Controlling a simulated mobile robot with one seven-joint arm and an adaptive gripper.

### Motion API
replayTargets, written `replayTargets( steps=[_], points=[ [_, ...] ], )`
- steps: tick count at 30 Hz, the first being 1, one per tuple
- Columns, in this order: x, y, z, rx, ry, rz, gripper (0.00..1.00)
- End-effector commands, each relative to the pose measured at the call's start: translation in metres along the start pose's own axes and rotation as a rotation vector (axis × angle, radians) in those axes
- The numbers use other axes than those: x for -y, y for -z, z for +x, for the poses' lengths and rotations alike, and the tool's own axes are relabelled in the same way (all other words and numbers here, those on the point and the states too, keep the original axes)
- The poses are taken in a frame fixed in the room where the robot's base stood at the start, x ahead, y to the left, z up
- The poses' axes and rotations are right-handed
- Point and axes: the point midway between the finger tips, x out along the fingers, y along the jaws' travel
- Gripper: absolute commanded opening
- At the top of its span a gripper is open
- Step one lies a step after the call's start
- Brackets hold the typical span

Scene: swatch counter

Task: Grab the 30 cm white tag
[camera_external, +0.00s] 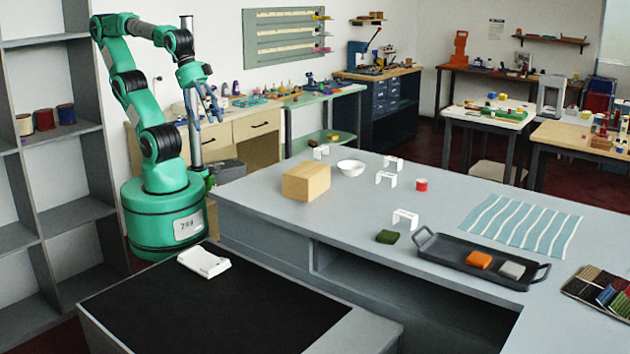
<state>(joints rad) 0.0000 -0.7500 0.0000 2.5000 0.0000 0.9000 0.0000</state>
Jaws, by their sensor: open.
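Several small white bracket-shaped pieces stand on the grey counter (350,215); they may be the tags, but no marking is readable. One white piece (321,151) is behind the cardboard box, one (393,162) is at the back, one (386,178) is just in front of that, and one (405,217) is nearer the front edge. I cannot tell which is the 30 cm one. My gripper (208,112) is open and empty, pointing down, raised left of the counter and well apart from all of these.
A white holder (204,262) lies on a black-topped surface (215,310).

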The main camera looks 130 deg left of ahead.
Motion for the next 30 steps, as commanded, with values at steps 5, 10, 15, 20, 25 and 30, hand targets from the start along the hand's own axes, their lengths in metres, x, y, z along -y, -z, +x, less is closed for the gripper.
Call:
replayTargets(
  steps=[5, 10, 15, 20, 25, 30],
  points=[
    [0.0, 0.005, -0.002, 0.002, 0.001, 0.0, 0.59],
    [0.002, 0.024, -0.008, 0.014, 0.002, 0.002, 0.59],
    [0.004, 0.059, -0.016, 0.036, 0.005, 0.005, 0.59],
    [0.007, 0.1, -0.022, 0.06, 0.008, 0.01, 0.59],
    [0.011, 0.144, -0.024, 0.085, 0.01, 0.015, 0.59],
    [0.017, 0.187, -0.022, 0.112, 0.012, 0.019, 0.59]
  ],
)
